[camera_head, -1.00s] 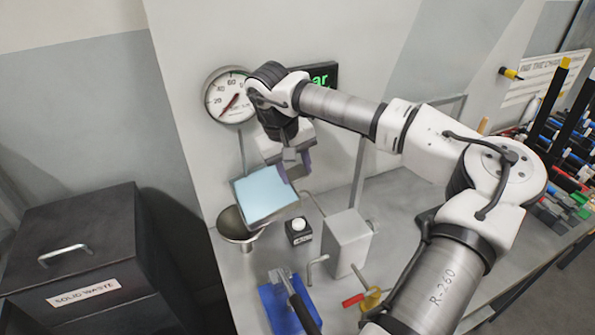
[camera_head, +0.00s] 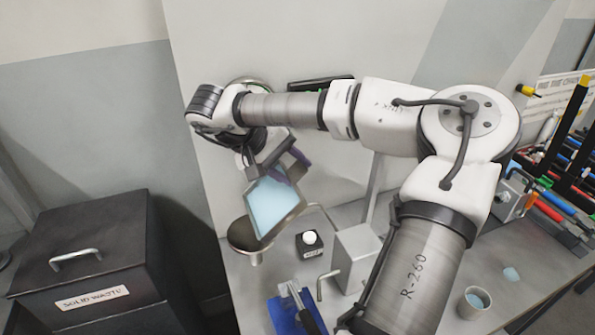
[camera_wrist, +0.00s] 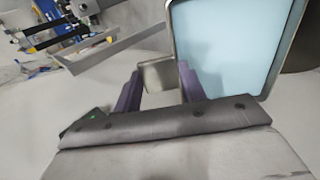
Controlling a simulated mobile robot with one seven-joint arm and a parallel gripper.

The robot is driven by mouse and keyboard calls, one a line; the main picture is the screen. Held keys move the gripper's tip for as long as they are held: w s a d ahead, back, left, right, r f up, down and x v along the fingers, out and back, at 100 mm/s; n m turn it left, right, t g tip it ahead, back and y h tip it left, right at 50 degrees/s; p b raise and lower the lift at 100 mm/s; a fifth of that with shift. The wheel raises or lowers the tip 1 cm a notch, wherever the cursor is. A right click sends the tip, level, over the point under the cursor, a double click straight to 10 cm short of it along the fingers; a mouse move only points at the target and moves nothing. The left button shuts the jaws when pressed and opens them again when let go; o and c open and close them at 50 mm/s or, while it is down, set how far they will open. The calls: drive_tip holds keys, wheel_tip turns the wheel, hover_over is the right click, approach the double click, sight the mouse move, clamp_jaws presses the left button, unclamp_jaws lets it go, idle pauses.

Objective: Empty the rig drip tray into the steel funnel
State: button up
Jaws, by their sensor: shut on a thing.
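The drip tray (camera_head: 284,225) is a shallow rectangular metal tray with a pale blue surface inside. My gripper (camera_head: 286,166) is shut on its handle tab, which also shows between the purple fingers in the wrist view (camera_wrist: 160,76). The tray is in the air and clearly tilted, its lower corner down toward the viewer. The steel funnel (camera_head: 240,233), a round bowl on a stem, stands just left of and partly behind the tray's lower end. I cannot tell whether that corner is over the bowl. No falling stream is visible.
A small black box with a white button (camera_head: 310,241) and a grey metal block (camera_head: 357,258) stand right of the funnel. A blue dustpan (camera_head: 285,316) is in front. A cup (camera_head: 476,303) and a pale blue patch (camera_head: 511,273) are right. The black waste bin (camera_head: 85,245) is left.

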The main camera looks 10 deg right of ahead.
drive_tip(key=shift+s+a+r+h, duration=0.2)
drive_tip(key=shift+a+r+h, duration=0.6)
drive_tip(key=shift+a+h, duration=0.3)
drive_tip(key=shift+s+a+t+h, duration=0.1)
drive_tip(key=shift+a+t+h, duration=0.2)
drive_tip(key=shift+h, duration=0.2)
